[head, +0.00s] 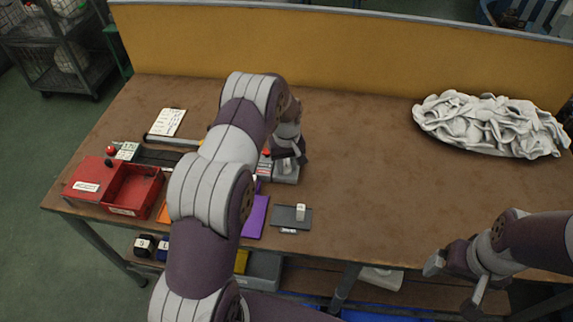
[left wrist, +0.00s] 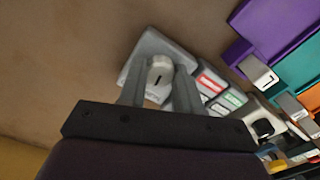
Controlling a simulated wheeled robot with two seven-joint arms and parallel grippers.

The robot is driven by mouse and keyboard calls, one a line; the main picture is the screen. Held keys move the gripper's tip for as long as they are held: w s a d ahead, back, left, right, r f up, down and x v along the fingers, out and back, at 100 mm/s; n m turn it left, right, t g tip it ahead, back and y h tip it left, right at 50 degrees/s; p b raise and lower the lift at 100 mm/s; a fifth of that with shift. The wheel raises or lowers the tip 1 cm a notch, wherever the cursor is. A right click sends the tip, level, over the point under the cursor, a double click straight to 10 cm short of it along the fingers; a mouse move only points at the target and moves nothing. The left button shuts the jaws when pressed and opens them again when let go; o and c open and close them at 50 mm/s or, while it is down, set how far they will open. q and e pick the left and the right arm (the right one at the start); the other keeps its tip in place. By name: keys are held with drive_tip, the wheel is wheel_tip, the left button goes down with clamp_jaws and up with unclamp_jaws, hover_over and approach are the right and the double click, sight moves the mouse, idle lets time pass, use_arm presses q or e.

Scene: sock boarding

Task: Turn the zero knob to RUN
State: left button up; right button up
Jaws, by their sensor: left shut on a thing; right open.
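The zero knob (left wrist: 160,72) is a pale round knob with a short dark mark. It sits on a grey box (left wrist: 146,48), which shows in the head view (head: 288,178) near the table's middle left. My left gripper (left wrist: 159,84) has its two fingers on either side of the knob and is shut on it; in the head view it (head: 287,160) comes down over the box. Beside the knob are a red label (left wrist: 211,80) and green labels (left wrist: 233,99), too small to read. My right gripper (head: 455,285) is open and empty at the table's front right.
A red tray (head: 133,187) stands at the left of the table (head: 350,165). A purple piece (head: 256,216) and a dark plate with a white tag (head: 283,219) lie near the front edge. A pile of white socks (head: 490,125) lies at the back right. The table's middle is clear.

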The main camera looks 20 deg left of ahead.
sight(287, 167)
use_arm(q)
drive_tip(key=n, duration=0.3)
drive_tip(key=shift+n, duration=0.3)
drive_tip(key=shift+n+b, duration=0.35)
drive_tip(key=shift+n, duration=1.25)
drive_tip(key=o, duration=1)
drive_tip(key=shift+o, duration=0.2)
drive_tip(key=shift+r, duration=0.1)
wheel_tip(287, 167, up, 13)
drive_tip(key=shift+f, duration=0.2)
